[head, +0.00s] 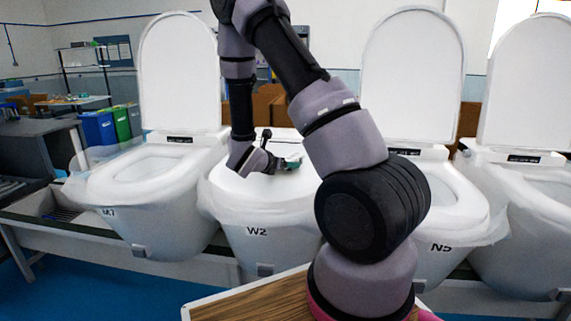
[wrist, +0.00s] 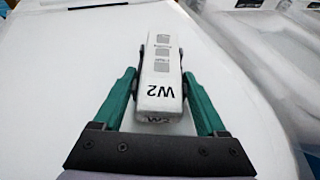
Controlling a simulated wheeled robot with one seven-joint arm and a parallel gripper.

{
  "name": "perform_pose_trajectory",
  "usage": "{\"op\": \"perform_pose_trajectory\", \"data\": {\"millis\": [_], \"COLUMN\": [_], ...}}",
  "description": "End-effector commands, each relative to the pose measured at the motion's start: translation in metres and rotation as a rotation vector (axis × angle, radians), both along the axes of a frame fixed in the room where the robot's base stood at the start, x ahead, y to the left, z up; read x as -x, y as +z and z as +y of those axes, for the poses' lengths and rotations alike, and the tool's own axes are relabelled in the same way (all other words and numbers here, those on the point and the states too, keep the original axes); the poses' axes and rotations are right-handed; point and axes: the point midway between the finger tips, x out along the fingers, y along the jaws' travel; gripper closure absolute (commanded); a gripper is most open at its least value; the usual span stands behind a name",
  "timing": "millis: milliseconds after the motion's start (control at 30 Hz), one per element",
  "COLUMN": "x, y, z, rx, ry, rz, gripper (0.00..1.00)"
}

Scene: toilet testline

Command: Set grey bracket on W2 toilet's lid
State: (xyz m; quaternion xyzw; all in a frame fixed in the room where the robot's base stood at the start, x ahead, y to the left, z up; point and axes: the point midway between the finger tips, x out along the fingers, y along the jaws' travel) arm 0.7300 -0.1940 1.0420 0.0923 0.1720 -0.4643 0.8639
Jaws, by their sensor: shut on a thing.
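The W2 toilet (head: 275,245) stands in the middle of the head view, with its white lid (head: 245,190) down. My gripper (head: 293,162) is low over the back part of that lid. In the wrist view my gripper (wrist: 161,85) has its green fingers shut on the sides of a light grey bracket (wrist: 160,62). The bracket bears a W2 label and small printed marks. The white lid (wrist: 70,80) fills the view beneath it. I cannot tell whether the bracket touches the lid. In the head view the bracket is too small to make out.
The M7 toilet (head: 150,205) stands to the left with its lid raised. The N5 toilet (head: 450,215) and another toilet (head: 530,220) stand to the right, lids also raised. A wood-topped surface (head: 250,300) is in front. The lid around the bracket is clear.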

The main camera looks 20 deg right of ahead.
Motion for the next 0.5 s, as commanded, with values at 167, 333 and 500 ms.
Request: {"op": "perform_pose_trajectory", "data": {"millis": [167, 333, 500], "x": [-0.0003, -0.0001, -0.0002], "y": [0.0007, -0.0022, -0.0019], "z": [0.0000, 0.0000, 0.0000], "rx": [0.000, 0.000, 0.000], "ry": [0.000, 0.000, 0.000], "rz": [-0.001, 0.000, 0.000], "gripper": [0.80, 0.10, 0.00]}}
